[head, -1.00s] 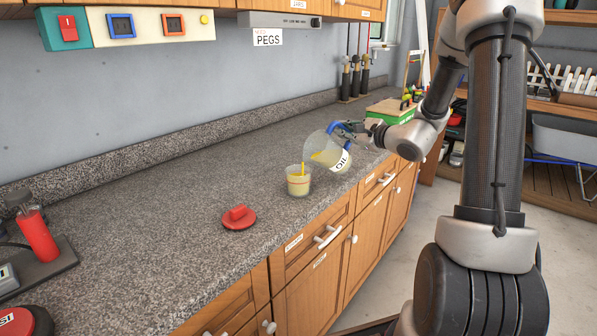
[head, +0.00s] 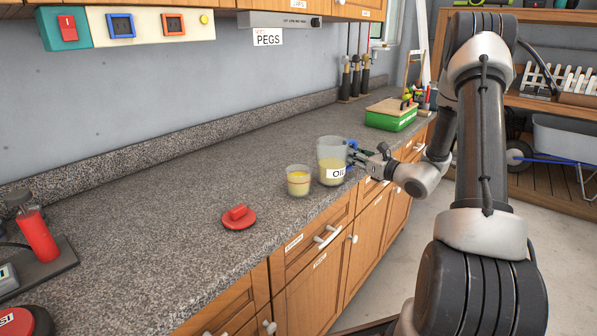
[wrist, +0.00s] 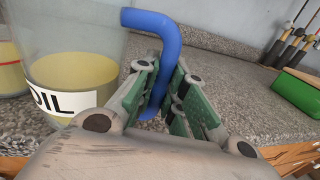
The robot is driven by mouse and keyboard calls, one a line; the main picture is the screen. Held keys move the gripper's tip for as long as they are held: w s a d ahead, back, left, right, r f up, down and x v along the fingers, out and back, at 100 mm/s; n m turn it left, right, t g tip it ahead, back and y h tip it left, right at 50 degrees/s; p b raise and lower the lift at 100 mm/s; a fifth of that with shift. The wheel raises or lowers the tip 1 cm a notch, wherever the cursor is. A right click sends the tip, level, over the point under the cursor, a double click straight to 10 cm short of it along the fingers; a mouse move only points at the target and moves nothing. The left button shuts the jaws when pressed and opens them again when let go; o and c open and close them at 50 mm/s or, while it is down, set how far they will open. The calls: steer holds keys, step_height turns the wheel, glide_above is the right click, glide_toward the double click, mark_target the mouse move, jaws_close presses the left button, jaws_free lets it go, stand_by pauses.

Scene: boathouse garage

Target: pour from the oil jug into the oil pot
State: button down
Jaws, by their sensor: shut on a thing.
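The oil jug (head: 331,163) is a clear vessel with an OIL label and a blue handle. It is upright at the counter's front edge, with yellow oil in its lower part. My gripper (head: 360,155) is shut on the blue handle (wrist: 152,50), seen between the fingers in the wrist view. I cannot tell whether the jug's base touches the counter.
A red lid with a knob (head: 239,217) lies on the counter left of the pot. A green box (head: 391,121) stands farther back. A red bottle (head: 33,226) stands on a dark tray at far left. The counter's middle is clear.

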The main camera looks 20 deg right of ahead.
mark_target(355, 146)
steer(key=shift+r, duration=0.2)
steer(key=shift+r, duration=1.5)
steer(key=shift+a, duration=0.2)
